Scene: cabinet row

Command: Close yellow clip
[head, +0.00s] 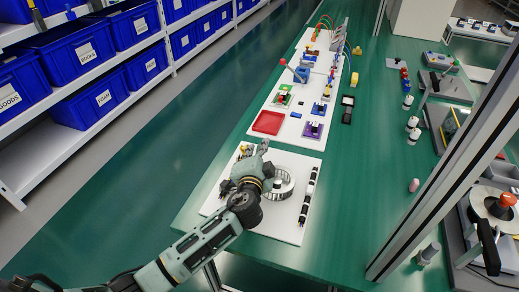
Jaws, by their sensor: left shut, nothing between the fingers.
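My left arm comes in from the lower left, and my left gripper (263,147) is over the near white board (276,226). Its fingers are shut and empty. A small yellow part (246,150), which looks like the yellow clip, is at the board's far left, just left of the fingertips. It is small and partly hidden by the gripper, so I cannot tell whether it is open or shut, or whether the fingers touch it. My right gripper is not in view.
A round silver-white ring part (284,183) and a row of black-and-white parts (308,196) are on the near board. Behind it is a longer white board with a red tray (268,122). A metal post (440,165) rises at right. The green table between is mostly clear.

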